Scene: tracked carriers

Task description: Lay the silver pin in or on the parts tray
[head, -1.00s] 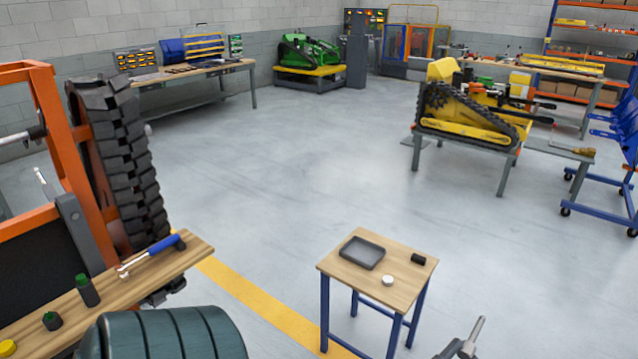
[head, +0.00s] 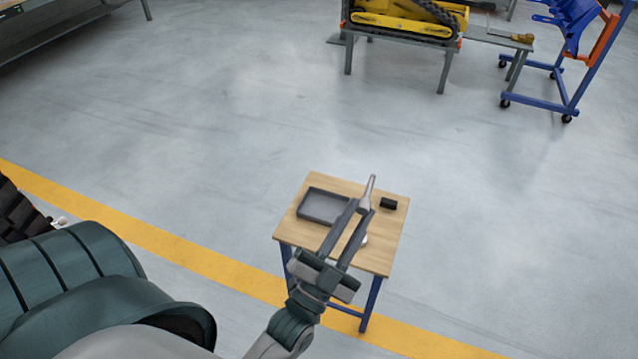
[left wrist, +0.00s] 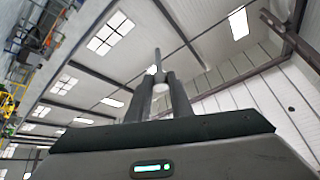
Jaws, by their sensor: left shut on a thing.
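My left gripper (head: 362,207) reaches in from the bottom of the head view, over the small wooden table. It is shut on the silver pin (head: 370,188), which sticks out beyond the fingertips. In the left wrist view the pin (left wrist: 172,42) also stands out past the two fingers (left wrist: 165,85). The parts tray (head: 316,208) is a dark grey shallow tray on the left half of the table top, and it looks empty. The pin shows to the right of the tray in the head view; its height above the table is hard to tell. My right gripper is not in view.
The small table (head: 340,184) has blue legs and a wooden top. A black block (head: 388,203) lies at its right. A white round piece (head: 364,239) is partly hidden behind my fingers. Open grey floor lies around, with a yellow line (head: 222,273) running past the table.

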